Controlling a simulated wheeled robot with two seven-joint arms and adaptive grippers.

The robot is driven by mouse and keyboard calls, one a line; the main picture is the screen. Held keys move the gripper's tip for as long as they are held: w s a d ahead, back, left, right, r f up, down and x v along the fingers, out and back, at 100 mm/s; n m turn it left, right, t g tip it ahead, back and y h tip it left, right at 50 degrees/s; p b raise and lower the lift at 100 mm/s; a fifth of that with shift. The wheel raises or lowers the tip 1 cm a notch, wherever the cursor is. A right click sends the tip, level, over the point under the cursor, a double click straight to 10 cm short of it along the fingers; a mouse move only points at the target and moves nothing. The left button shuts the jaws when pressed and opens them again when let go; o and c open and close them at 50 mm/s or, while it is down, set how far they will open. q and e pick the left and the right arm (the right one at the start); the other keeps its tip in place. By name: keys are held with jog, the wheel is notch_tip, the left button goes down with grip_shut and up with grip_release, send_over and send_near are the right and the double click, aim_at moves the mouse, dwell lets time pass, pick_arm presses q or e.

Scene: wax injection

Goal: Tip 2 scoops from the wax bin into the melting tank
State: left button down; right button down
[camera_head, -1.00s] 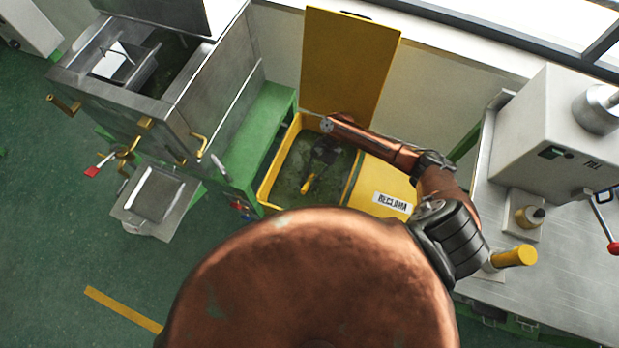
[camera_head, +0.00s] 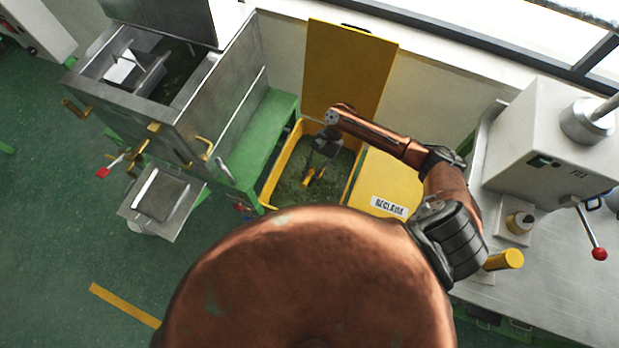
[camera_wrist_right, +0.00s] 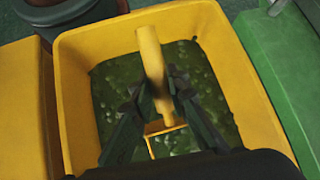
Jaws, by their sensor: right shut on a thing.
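The yellow wax bin (camera_head: 268,196) stands in the middle of the head view, holding dark green wax pellets (camera_head: 290,178); its rim also shows in the right wrist view (camera_wrist_right: 75,100). My right gripper (camera_head: 318,170) reaches down into the bin. In the right wrist view my right gripper (camera_wrist_right: 163,98) is shut on the yellow handle of the scoop (camera_wrist_right: 151,60). The scoop's lower part is partly hidden by the fingers. The steel melting tank (camera_head: 150,100) stands at the upper left, its top open with dark contents inside. My left gripper is out of view.
A green bench (camera_head: 262,135) stands between the tank and the bin. The bin's yellow lid (camera_head: 345,70) stands upright behind it. A yellow box labelled RECLAIM (camera_head: 385,180) adjoins the bin's right. A steel worktable (camera_head: 560,260) with a press machine (camera_head: 545,140) is at the right.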

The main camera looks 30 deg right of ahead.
notch_tip(320, 180, up, 4)
jog(key=shift+r+p, duration=0.15)
jog(key=shift+p, duration=0.55)
jog(key=shift+r+p, duration=0.8)
jog(key=shift+r, duration=0.05)
notch_tip(320, 180, up, 9)
jog(key=p, duration=1)
jog(key=shift+f, duration=0.2)
